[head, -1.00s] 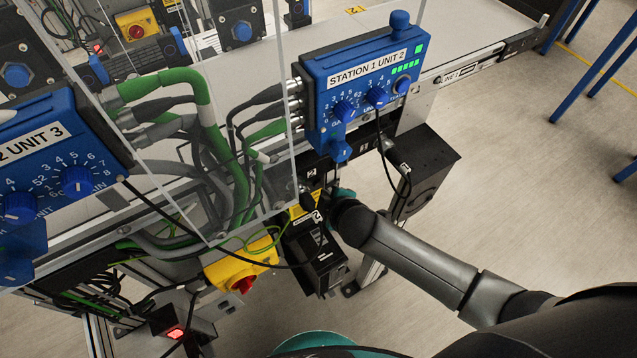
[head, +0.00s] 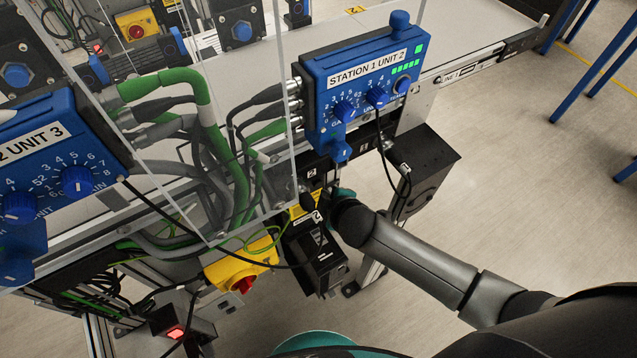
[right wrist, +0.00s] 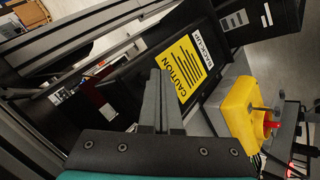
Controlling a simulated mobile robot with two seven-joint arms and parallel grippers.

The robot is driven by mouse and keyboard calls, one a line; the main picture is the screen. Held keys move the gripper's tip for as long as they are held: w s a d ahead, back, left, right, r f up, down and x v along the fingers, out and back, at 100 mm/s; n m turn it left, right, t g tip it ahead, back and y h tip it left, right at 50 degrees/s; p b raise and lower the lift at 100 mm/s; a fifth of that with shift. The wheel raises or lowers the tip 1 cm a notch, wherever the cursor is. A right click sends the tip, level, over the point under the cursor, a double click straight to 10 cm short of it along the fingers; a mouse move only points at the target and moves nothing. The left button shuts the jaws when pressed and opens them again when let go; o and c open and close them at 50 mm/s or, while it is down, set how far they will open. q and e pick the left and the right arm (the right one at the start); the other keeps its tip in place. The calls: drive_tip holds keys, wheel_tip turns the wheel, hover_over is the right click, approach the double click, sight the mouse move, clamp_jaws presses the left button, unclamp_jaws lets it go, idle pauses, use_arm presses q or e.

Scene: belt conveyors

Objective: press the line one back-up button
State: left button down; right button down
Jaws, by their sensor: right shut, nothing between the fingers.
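My right gripper (head: 336,180) is below the blue STATION 1 UNIT 2 box, beside the black housing (head: 315,262) under the conveyor; its fingers are small and partly hidden in the head view. In the right wrist view the gripper (right wrist: 159,78) is shut and empty, its fingertips in front of a dark panel. A yellow CAUTION label (right wrist: 187,76) with a white BACK UP label (right wrist: 203,50) is just right of the fingertips. I cannot make out the back-up button itself, nor any contact. My left gripper is not in view.
The blue STATION 1 UNIT 2 box (head: 362,88) hangs just above my right gripper. A clear guard with green and grey cables (head: 205,100) is to its left. A yellow box with a red knob (head: 240,262) is lower left. Open floor (head: 520,160) lies right.

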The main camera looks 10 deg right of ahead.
drive_tip(key=shift+w, duration=0.15)
drive_tip(key=shift+w+a, duration=0.15)
drive_tip(key=shift+w, duration=0.1)
drive_tip(key=shift+w+a, duration=0.15)
drive_tip(key=shift+w, duration=0.2)
idle(1.0)
drive_tip(key=shift+s+d+p, duration=0.25)
drive_tip(key=shift+s+p, duration=0.45)
drive_tip(key=shift+s, duration=0.05)
drive_tip(key=s, duration=0.1)
drive_tip(key=s+d+p, duration=0.1)
drive_tip(key=s, duration=0.1)
drive_tip(key=s+p, duration=0.1)
drive_tip(key=shift+s+d, duration=0.35)
drive_tip(key=shift+d, duration=0.05)
